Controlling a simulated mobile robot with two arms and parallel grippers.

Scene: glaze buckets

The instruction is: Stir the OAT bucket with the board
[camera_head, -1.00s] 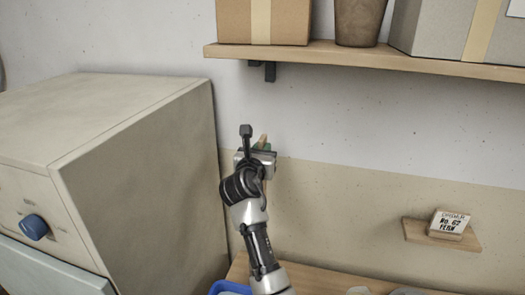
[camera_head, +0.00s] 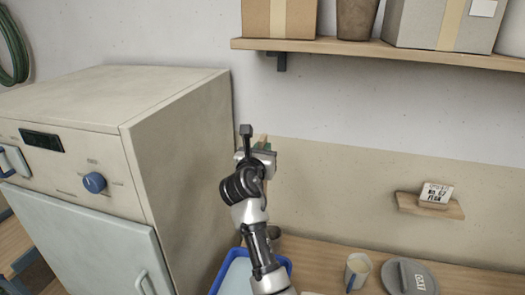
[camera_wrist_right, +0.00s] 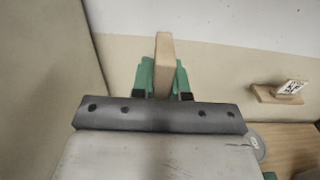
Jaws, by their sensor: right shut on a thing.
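My right gripper (camera_head: 257,150) is raised in front of the wall, above the table and just right of the kiln-like cabinet. It is shut on a light wooden board (camera_wrist_right: 163,62), held upright between its green fingers in the right wrist view. Only a small part of the board shows in the head view. My left gripper is out of view.
A blue-rimmed tray (camera_head: 285,264) sits partly behind my right arm. A grey lid-like disc (camera_head: 394,280) lies at the table's right. The cabinet (camera_head: 175,150) stands left. A wall shelf (camera_head: 400,55) holds boxes; a small ledge (camera_head: 448,211) holds a label card.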

